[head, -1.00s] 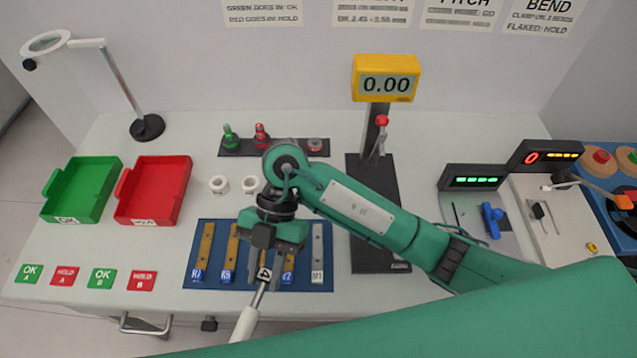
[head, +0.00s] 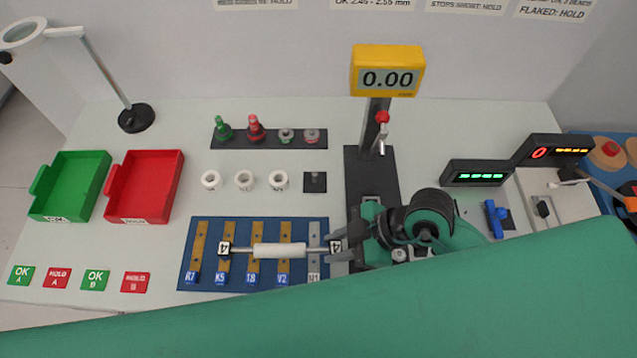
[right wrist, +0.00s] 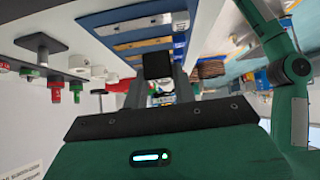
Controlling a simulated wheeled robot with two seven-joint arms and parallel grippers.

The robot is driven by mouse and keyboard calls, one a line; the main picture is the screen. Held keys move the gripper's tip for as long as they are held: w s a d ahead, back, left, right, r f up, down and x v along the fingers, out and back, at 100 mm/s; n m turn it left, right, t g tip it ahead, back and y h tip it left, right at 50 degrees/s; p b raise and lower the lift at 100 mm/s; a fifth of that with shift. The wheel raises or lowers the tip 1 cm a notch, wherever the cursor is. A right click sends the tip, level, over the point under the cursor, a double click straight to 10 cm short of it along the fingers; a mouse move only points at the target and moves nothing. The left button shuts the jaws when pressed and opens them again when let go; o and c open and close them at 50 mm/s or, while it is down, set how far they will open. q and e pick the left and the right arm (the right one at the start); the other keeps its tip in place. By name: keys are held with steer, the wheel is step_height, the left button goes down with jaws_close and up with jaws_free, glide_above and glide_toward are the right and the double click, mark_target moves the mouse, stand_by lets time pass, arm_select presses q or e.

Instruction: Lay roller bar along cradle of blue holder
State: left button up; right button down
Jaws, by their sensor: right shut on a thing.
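The roller bar has a white roller (head: 280,251) on a thin grey rod, with a black end block marked 4 at each end. It lies level across the picture, over the blue board (head: 205,283) with its bars; I cannot tell whether it touches them. My right gripper (head: 343,246) is shut on its right end block. In the right wrist view a black block (right wrist: 157,65) shows between the fingers. A small blue piece (head: 495,217) stands on a dark pad at the right. I cannot tell for sure which blue thing is the holder. My left gripper is out of view.
A gauge with a yellow display (head: 387,72) stands behind my right gripper. Green (head: 49,207) and red (head: 131,206) trays are at the left. White rings (head: 244,181) and a dark rack (head: 232,139) sit behind the board. My green arm covers the front edge.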

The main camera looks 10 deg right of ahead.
steer(key=w+f, duration=0.1)
steer(key=w, duration=0.2)
steer(key=w+d+f, duration=0.1)
steer(key=w+f, duration=0.1)
steer(key=w, duration=0.1)
steer(key=w+d+f+p, duration=0.1)
steer(key=w+f, duration=0.1)
steer(key=w, duration=0.1)
steer(key=shift+w, duration=0.3)
steer(key=w, duration=0.1)
steer(key=w+f, duration=0.2)
steer(key=shift+w+d+f, duration=0.1)
steer(key=shift+w+d, duration=0.1)
steer(key=shift+d, duration=0.15)
steer(key=shift+w+f+p, duration=0.3)
steer(key=shift+f, duration=0.1)
steer(key=c, duration=1.1)
jaws_free()
steer(key=shift+d, duration=0.1)
steer(key=b+v, duration=0.1)
steer(key=v, duration=1)
steer(key=shift+d, duration=0.1)
steer(key=shift+d+r, duration=0.25)
steer(key=shift+r, duration=0.05)
steer(key=c, duration=0.6)
steer(key=shift+s, duration=0.1)
